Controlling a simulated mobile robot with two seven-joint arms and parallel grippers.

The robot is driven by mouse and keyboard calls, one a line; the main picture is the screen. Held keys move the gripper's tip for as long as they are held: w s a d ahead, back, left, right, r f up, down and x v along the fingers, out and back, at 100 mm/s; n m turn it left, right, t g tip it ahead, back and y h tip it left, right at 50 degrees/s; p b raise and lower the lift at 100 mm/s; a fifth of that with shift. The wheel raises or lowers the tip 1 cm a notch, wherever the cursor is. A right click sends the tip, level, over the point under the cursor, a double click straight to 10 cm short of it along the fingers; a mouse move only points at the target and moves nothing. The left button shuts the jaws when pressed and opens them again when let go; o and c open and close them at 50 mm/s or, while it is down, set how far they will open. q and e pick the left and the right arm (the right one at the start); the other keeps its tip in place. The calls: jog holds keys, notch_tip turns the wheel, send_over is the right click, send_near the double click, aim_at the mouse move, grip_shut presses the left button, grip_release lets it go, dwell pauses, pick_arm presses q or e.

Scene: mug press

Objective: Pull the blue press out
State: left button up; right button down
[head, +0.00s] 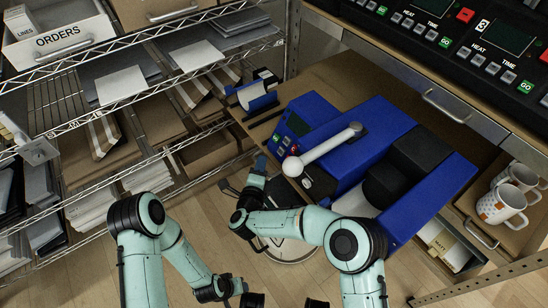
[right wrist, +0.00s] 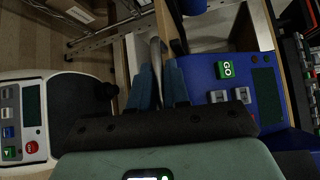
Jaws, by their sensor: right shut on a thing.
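The blue press (head: 372,135) sits on a wooden pull-out shelf (head: 338,73) under the counter, with a white lever and ball knob (head: 293,166) in front. Its blue panel with a green GO button (right wrist: 229,70) shows in the right wrist view. My right gripper (head: 259,164) is at the shelf's front left edge. In the right wrist view its blue fingers (right wrist: 159,72) are closed around a grey metal bar handle (right wrist: 155,48), beside the press. My left gripper (head: 250,300) is low at the bottom edge, partly cut off; its fingers are not clear.
A wire rack (head: 140,112) with paper and boxes stands close at left. White mugs (head: 502,205) are in a drawer at right. Control panels (head: 463,45) line the counter above. A white panel with buttons (right wrist: 32,118) is at left in the right wrist view. Wooden floor is open below.

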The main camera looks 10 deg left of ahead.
jog(key=shift+s+a, duration=0.6)
pick_arm(q)
jog(key=shift+a, duration=0.1)
pick_arm(e)
jog(key=c, duration=1.2)
grip_release()
jog(key=shift+w+d, duration=0.1)
jog(key=shift+w, duration=0.05)
pick_arm(q)
jog(key=shift+g+h, duration=0.3)
jog(key=shift+g, duration=0.2)
jog(key=s, duration=0.1)
jog(key=s+d+r+p, duration=0.1)
jog(key=s+r+p, duration=0.1)
jog(key=shift+d+r, duration=0.1)
jog(key=shift+d, duration=0.2)
pick_arm(e)
jog(key=s, duration=0.4)
jog(key=s+r, duration=0.1)
jog(key=s, duration=0.4)
jog(key=s+r, duration=0.1)
jog(key=s, duration=0.3)
jog(key=shift+s, duration=0.15)
